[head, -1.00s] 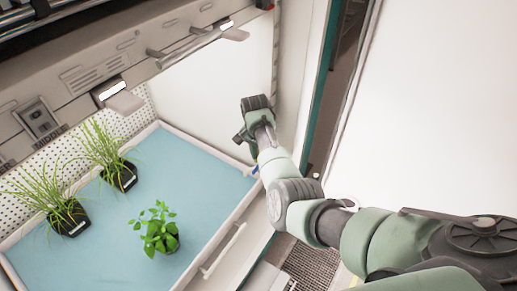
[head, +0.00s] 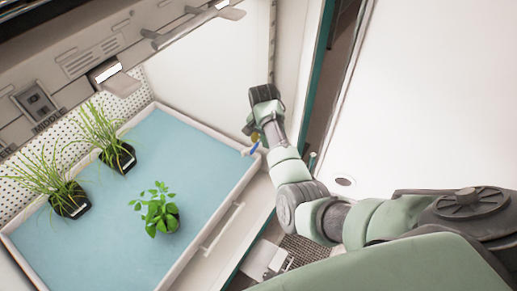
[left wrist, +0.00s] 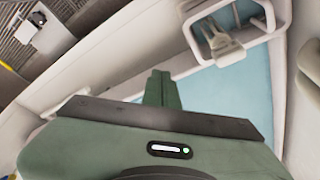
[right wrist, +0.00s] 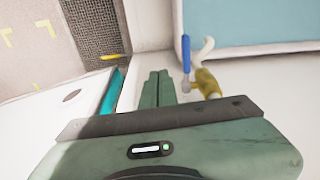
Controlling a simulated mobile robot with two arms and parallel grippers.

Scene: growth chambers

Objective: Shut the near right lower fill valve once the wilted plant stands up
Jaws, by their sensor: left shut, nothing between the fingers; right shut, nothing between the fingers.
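The leafy green plant (head: 157,208) stands in a dark pot on the blue-floored tray (head: 215,210); its stems are raised and its leaves spread. The fill valve, with a blue lever (right wrist: 186,52) and brass body (right wrist: 207,82), is at the tray's near right corner; its lever also shows in the head view (head: 255,147). My right gripper (right wrist: 158,88) is shut and empty, just left of the valve in the right wrist view, apparently apart from it. My left gripper (left wrist: 162,88) is shut and empty, outside the head view.
Two grassy plants (head: 118,155) stand in black pots at the tray's back left. A grey panel with shelf brackets runs above the tray. A white bar handle (head: 222,228) fronts it. A teal-edged door frame (head: 318,95) is right of my right arm.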

